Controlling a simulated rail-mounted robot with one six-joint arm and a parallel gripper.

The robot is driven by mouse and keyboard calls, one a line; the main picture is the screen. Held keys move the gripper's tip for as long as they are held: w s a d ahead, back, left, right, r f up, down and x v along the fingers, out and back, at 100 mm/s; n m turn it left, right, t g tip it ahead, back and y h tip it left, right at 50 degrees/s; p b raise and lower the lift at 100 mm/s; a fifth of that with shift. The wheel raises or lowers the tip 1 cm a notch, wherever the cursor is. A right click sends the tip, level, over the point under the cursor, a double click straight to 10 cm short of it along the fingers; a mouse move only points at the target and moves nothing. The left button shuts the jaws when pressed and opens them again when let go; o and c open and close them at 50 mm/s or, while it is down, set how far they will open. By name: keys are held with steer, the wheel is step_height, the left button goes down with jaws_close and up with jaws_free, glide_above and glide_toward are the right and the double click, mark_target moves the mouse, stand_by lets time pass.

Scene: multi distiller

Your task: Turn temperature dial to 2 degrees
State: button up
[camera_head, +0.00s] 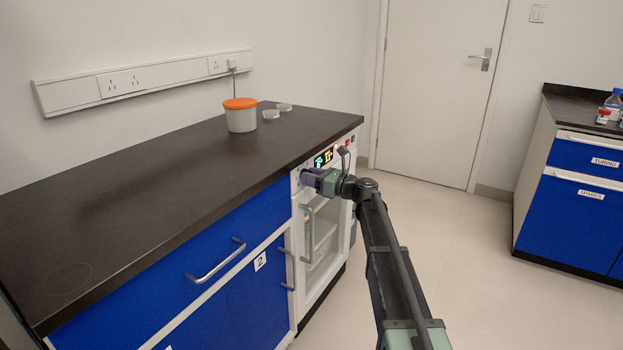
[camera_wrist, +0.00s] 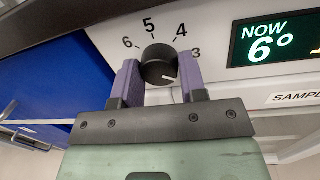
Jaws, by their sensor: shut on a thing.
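The temperature dial (camera_wrist: 160,58) is a black round knob on the white front panel. In the wrist view, the numbers 6, 5, 4 and 3 show around it. Its white mark points to the lower right, just past the 3. The scale beyond the 3 is hidden behind a finger. My gripper (camera_wrist: 160,75) has its purple fingers shut on the dial from both sides. In the head view, my gripper (camera_head: 312,180) is at the upper front of the white fridge (camera_head: 334,240) and hides the dial. A display (camera_wrist: 273,44) reads NOW 6° in white-green.
The fridge handle (camera_head: 307,240) hangs below my gripper. The dark bench top (camera_head: 150,190) overhangs the panel and holds an orange-lidded tub (camera_head: 240,120). Blue drawers with a handle (camera_head: 216,262) are at the left.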

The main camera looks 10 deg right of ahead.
steer(key=shift+m, duration=1.2)
steer(key=o, duration=0.9)
steer(key=b+v, duration=0.1)
steer(key=v, duration=0.9)
steer(key=shift+s+d+f, duration=0.1)
steer(key=shift+s+d, duration=0.15)
steer(key=shift+s, duration=0.1)
